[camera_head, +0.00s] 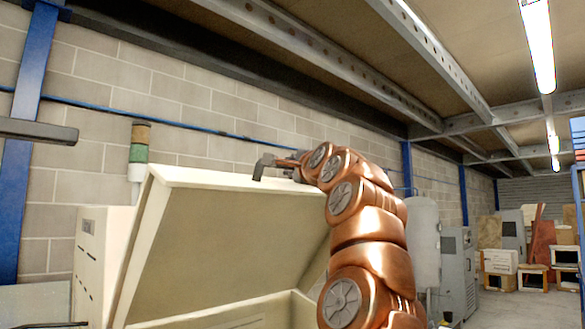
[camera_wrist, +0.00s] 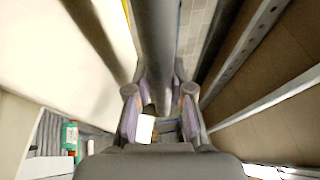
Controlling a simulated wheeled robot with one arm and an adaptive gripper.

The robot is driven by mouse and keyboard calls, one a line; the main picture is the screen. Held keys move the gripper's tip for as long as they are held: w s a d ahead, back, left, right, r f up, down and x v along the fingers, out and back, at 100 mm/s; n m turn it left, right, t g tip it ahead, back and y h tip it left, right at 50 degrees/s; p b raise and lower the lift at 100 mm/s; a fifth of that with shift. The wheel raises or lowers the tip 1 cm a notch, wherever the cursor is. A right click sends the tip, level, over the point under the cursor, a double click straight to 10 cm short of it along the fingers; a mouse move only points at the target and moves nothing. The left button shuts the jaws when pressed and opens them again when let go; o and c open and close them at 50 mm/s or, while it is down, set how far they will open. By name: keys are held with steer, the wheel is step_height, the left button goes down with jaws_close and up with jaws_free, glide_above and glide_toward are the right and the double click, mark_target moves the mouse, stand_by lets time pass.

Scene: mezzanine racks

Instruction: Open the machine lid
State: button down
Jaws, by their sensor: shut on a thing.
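The cream machine (camera_head: 95,262) stands at the lower left in the head view. Its lid (camera_head: 225,225) is raised and tilted well up, with the inner face showing and a gap over the body's front rim (camera_head: 230,316). A dark handle (camera_head: 258,172) sticks out at the lid's upper edge. My gripper (camera_head: 278,163) is at this handle, at the end of my copper arm. In the wrist view my gripper (camera_wrist: 162,108) has its fingers on both sides of the dark handle bar (camera_wrist: 154,45), shut on it. The pale lid (camera_wrist: 60,60) fills the left there.
A green and tan signal light (camera_head: 139,150) stands behind the lid by the block wall. A grey tank (camera_head: 425,240) and grey cabinet (camera_head: 458,270) stand right of my arm. Boxes (camera_head: 500,262) lie farther back. Steel beams (camera_head: 300,45) run overhead.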

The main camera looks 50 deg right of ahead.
mark_target(311, 192)
steer(key=s+f+b, duration=0.1)
steer(key=f+b, duration=0.1)
steer(key=b, duration=0.1)
steer(key=shift+s, duration=0.2)
steer(key=shift+m+t+h, duration=0.4)
steer(key=shift+t, duration=0.2)
steer(key=s+f+b, duration=0.2)
steer(key=b, duration=0.2)
steer(key=s+f+b, duration=0.2)
steer(key=b, duration=0.1)
steer(key=shift+s+f+b, duration=0.15)
steer(key=shift+f+b, duration=0.1)
steer(key=shift+b, duration=0.15)
steer(key=shift+s+r, duration=0.1)
steer(key=c, duration=1)
jaws_free()
